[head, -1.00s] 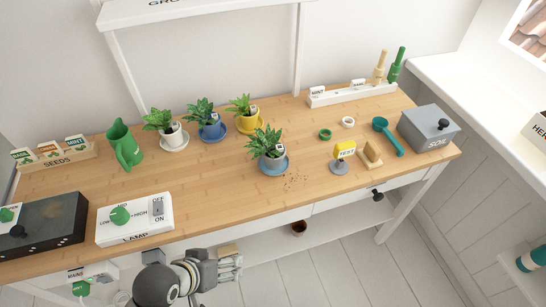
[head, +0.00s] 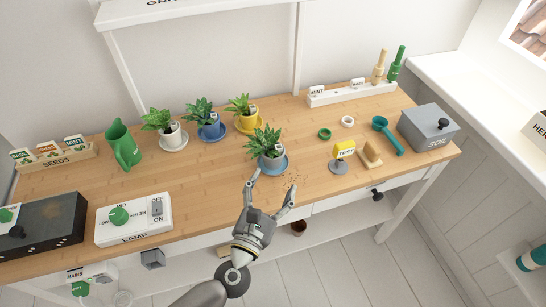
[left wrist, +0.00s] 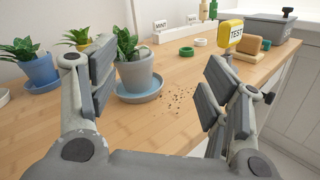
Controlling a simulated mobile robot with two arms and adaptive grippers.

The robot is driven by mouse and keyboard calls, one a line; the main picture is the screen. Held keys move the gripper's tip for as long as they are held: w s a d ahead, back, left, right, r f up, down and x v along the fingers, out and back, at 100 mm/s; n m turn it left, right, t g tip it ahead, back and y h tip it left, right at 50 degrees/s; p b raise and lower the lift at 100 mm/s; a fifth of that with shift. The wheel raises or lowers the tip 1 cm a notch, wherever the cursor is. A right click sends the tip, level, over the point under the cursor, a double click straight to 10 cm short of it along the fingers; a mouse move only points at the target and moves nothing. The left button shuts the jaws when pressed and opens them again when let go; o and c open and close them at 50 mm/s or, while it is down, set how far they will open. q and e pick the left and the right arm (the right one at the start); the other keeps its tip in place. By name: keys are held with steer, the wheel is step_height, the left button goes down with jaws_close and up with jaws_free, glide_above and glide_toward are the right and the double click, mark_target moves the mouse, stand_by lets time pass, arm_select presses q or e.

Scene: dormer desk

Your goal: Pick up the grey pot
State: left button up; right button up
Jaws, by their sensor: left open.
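The grey pot (head: 271,162) holds a leafy green plant and stands upright on a blue saucer (head: 283,171) near the middle of the desk. In the left wrist view the grey pot (left wrist: 135,76) is just beyond the left finger, which overlaps its left edge. My left gripper (head: 272,190) is open and empty, in front of the pot at the desk's front edge, apart from it in the head view. My right gripper is not in view.
White, blue and yellow pots (head: 247,121) stand behind. Soil crumbs (head: 292,183) lie right of the saucer. A yellow TEST sign (head: 344,149), wooden block (head: 371,156) and SOIL box (head: 428,128) are to the right. A LAMP panel (head: 134,220) is at the left front.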

mark_target(272, 159)
arm_select(q)
steer(key=a+f+n+y, duration=0.1)
steer(key=w+a+f+n+y, duration=0.1)
steer(key=shift+f+n, duration=0.1)
steer(key=shift+n, duration=0.3)
steer(key=shift+n+y, duration=0.3)
steer(key=x, duration=0.4)
steer(key=shift+w+p, duration=0.3)
steer(key=shift+p, duration=0.05)
steer(key=shift+p+x, duration=0.6)
steer(key=shift+x, duration=2.55)
steer(key=c, duration=1.1)
